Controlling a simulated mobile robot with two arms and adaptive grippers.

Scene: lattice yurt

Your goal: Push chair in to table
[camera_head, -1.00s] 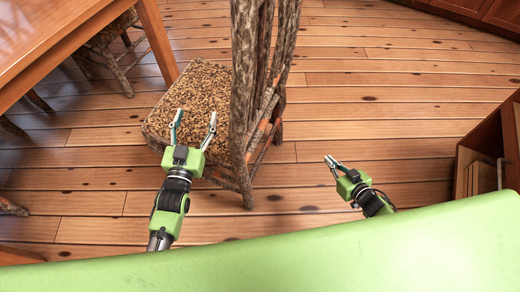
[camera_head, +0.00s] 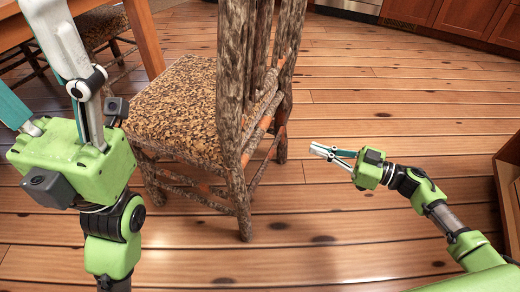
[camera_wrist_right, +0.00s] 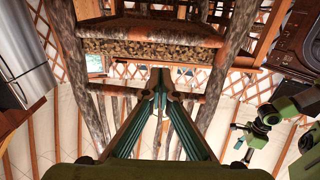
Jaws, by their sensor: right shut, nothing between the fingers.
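The chair (camera_head: 175,100) stands upright in the head view, with rough bark posts and a brown speckled seat. Its tall back (camera_head: 232,70) is to the right of the seat. The wooden table (camera_head: 84,24) is at the upper left, partly hidden by my left gripper. My left gripper (camera_head: 28,62) looms large at the left, fingers spread and empty, partly out of frame. My right gripper (camera_head: 318,150) is shut and empty, to the right of the chair back and apart from it. In the right wrist view its fingers (camera_wrist_right: 160,78) meet in front of the chair's posts and rungs (camera_wrist_right: 195,97).
Another chair (camera_head: 97,25) with a speckled seat stands by the table. A wooden cabinet (camera_head: 509,170) is at the right edge, near my right arm. Cabinets (camera_head: 455,18) line the back. The plank floor (camera_head: 400,95) right of the chair is clear.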

